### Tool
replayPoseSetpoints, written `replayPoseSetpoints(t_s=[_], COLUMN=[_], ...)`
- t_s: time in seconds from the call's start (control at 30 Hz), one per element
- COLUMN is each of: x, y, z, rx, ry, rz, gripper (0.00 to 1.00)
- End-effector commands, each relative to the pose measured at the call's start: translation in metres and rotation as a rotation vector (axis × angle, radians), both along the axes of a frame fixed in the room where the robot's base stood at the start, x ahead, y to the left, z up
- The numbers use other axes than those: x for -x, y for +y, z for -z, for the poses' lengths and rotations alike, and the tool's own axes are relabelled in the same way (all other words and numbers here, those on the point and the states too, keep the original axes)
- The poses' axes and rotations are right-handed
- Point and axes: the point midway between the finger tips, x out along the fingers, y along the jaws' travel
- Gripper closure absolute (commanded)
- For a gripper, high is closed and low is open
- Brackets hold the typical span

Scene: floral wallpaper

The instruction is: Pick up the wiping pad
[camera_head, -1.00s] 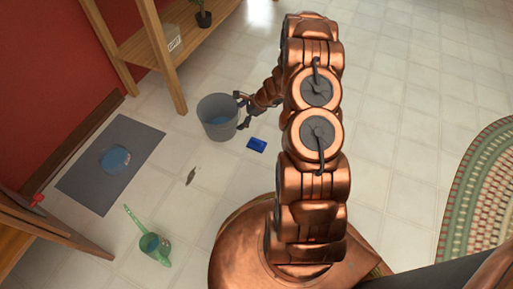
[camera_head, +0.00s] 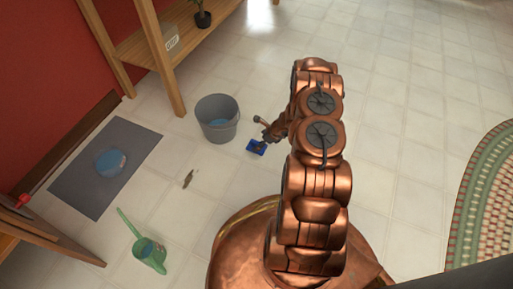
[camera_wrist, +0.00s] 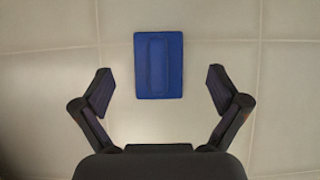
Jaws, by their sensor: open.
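The wiping pad, a small blue rectangle with a raised long grip, lies flat on the tiled floor. In the wrist view the wiping pad (camera_wrist: 158,65) is whole and unobstructed, just ahead of the fingers and centred between them. My gripper (camera_wrist: 158,92) is open and empty, one finger to each side, not touching the pad. In the head view the wiping pad (camera_head: 252,148) is partly covered by my gripper (camera_head: 264,135), which is over its right side.
A grey bucket (camera_head: 232,132) stands left of my gripper. A grey mat (camera_head: 75,185) with a blue puddle-like patch (camera_head: 111,163), a green scoop-like item (camera_head: 148,251) and a brown smudge (camera_head: 188,179) are further left. A wooden shelf (camera_head: 135,47) is behind. Floor on the right is clear up to a braided rug (camera_head: 490,200).

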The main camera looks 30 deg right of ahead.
Motion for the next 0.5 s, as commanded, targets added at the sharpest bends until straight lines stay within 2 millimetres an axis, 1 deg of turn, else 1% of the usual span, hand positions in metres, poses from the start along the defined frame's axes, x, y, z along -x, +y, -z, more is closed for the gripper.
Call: replayPoseSetpoints(t_s=[0.03, 0.3, 0.5], x=[-0.002, -0.017, -0.023], y=[0.002, 0.013, 0.016], z=[0.007, 0.029, 0.037], rx=[0.0, 0.0, -0.001], ry=[0.0, 0.0, -0.002], rz=[-0.004, -0.004, -0.002], gripper=[0.03, 0.03, 0.03])
